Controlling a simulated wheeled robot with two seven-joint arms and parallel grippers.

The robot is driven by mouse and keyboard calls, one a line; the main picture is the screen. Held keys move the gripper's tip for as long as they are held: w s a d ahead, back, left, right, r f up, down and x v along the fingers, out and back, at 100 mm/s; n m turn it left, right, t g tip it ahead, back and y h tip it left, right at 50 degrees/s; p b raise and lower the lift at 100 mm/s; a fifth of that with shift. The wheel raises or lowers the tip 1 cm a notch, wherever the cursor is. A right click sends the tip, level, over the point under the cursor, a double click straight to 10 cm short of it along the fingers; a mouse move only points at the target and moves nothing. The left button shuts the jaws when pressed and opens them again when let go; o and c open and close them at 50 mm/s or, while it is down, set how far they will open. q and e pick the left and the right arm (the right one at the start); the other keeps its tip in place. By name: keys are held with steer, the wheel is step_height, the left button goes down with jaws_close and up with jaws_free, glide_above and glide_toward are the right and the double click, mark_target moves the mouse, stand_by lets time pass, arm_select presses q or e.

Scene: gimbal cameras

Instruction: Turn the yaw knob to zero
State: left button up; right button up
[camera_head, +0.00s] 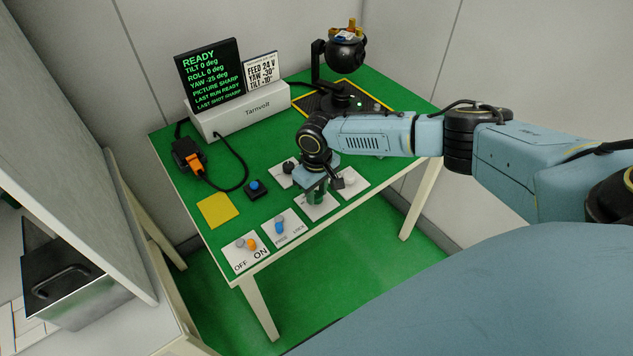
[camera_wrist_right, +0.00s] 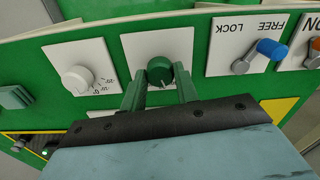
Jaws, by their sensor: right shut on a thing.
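A dark green round knob (camera_wrist_right: 160,71) with a pale pointer line sits on a white plate (camera_wrist_right: 138,46) in the right wrist view. My right gripper (camera_wrist_right: 160,87) is shut on this knob, one green finger on each side. In the head view my right gripper (camera_head: 317,192) points down over the plate and hides most of the knob. The knob's label is hidden, so I cannot read its name. The display (camera_head: 209,75) reads READY, tilt 0 deg, roll 0 deg, yaw -25 deg. My left gripper is not in view.
A white knob (camera_head: 349,180) and a black knob (camera_head: 289,168) stand close beside my gripper. A blue FREE/LOCK lever (camera_head: 279,227) and orange OFF/ON lever (camera_head: 251,244) are nearer the front. A gimbal camera (camera_head: 346,52) stands at the back. A yellow pad (camera_head: 215,211) lies left.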

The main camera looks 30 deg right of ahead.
mark_target(316, 195)
steer(key=m+p, duration=0.2)
steer(key=shift+r+p, duration=0.15)
steer(key=shift+p, duration=0.2)
steer(key=shift+m+p, duration=0.55)
steer(key=shift+m, duration=0.25)
steer(key=o, duration=1)
steer(key=shift+c, duration=0.2)
step_height(316, 195, up, 13)
steer(key=p, duration=0.2)
